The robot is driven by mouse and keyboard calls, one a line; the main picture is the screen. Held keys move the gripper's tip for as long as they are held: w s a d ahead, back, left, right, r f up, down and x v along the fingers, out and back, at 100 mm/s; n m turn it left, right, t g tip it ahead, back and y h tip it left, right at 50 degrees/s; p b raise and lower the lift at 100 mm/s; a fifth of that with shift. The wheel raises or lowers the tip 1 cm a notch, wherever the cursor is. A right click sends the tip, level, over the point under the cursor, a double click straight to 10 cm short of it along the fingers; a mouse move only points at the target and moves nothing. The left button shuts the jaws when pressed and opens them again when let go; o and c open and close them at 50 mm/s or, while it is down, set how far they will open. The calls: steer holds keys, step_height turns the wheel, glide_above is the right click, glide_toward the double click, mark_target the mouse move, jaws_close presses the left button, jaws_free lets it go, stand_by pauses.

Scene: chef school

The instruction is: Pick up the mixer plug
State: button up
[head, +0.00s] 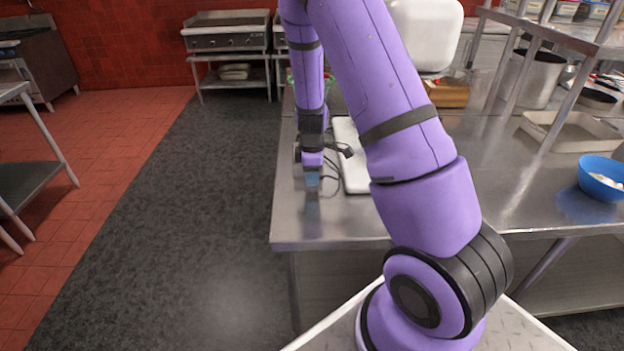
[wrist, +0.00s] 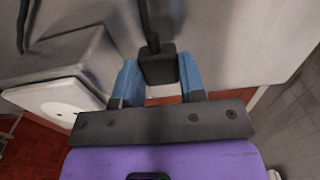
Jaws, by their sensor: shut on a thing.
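The mixer plug (wrist: 158,66) is a black block with a black cable running from its top in the wrist view. It sits between the two blue fingers of my gripper (wrist: 157,85), which are shut on it. In the head view my gripper (head: 312,179) is low over the near left corner of the steel table (head: 335,222). The plug is hard to make out there. I cannot tell whether the plug touches the table.
A grey box with a white round socket face (wrist: 62,105) is left of my gripper in the wrist view. A white board (head: 352,172) lies right of my gripper. A blue bowl (head: 602,178) stands at the table's right. The floor (head: 190,230) left of the table is clear.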

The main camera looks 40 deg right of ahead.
steer(key=s+d, duration=0.2)
steer(key=s, duration=0.2)
steer(key=s+d+r, duration=0.1)
steer(key=s+d, duration=0.1)
steer(key=s, duration=0.3)
steer(key=s+d+r, duration=0.1)
steer(key=s+d, duration=0.2)
steer(key=s, duration=0.2)
steer(key=shift+s+r, duration=0.2)
steer(key=shift+r, duration=0.05)
steer(key=o, duration=0.5)
steer(key=shift+c, duration=0.2)
steer(key=shift+r, duration=0.1)
steer(key=shift+c, duration=1.1)
